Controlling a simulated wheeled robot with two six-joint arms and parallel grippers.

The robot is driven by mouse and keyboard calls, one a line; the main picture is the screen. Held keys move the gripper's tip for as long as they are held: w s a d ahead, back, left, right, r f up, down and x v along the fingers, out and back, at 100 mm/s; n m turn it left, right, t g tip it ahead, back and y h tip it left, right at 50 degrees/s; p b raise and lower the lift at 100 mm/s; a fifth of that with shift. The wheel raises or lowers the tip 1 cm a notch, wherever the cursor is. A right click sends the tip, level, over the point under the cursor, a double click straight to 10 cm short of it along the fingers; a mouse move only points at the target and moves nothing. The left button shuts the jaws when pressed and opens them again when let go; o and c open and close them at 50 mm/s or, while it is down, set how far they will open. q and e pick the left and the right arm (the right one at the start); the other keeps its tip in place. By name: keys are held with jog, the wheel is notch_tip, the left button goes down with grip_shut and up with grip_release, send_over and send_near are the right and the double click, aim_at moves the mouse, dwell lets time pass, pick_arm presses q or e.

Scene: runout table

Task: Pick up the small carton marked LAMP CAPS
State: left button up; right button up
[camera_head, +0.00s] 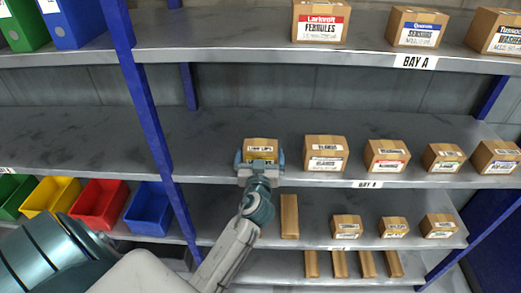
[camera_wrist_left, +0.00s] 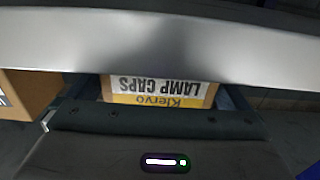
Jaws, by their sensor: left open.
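The small carton marked LAMP CAPS (camera_head: 261,146) stands on the middle shelf, at the left end of a row of cartons. In the left wrist view the carton (camera_wrist_left: 160,88) shows its label upside down, with Klervo on a yellow band. My left gripper (camera_head: 260,161) is open at the front of the carton, with one finger at each side. In the left wrist view the gripper (camera_wrist_left: 155,103) has the carton between its fingers; I cannot tell if they touch it. The carton's lower front is partly hidden by the gripper. My right gripper is not in view.
A larger carton (camera_head: 325,153) stands to the right on the same shelf, with several more beyond it. The middle shelf (camera_head: 90,140) is bare to the left, past a blue upright (camera_head: 145,95). The upper shelf (camera_head: 220,45) runs above. Coloured bins (camera_head: 98,203) sit lower left.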

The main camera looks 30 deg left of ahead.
aim_at(261, 148)
pick_arm(q)
jog(key=shift+w+a+r+p, duration=0.15)
jog(key=shift+w+a+p, duration=0.15)
jog(key=shift+w, duration=0.2)
jog(key=shift+w+a+r+p, duration=0.15)
jog(key=shift+w+a, duration=0.15)
jog(key=shift+w, duration=0.2)
jog(key=shift+w+a+f, duration=0.15)
jog(key=shift+w+a, duration=0.05)
jog(key=shift+w, duration=0.15)
jog(key=c, duration=0.7)
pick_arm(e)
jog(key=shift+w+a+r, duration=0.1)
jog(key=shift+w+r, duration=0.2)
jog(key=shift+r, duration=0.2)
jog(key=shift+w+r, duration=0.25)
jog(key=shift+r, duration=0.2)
pick_arm(q)
jog(key=shift+c, duration=0.2)
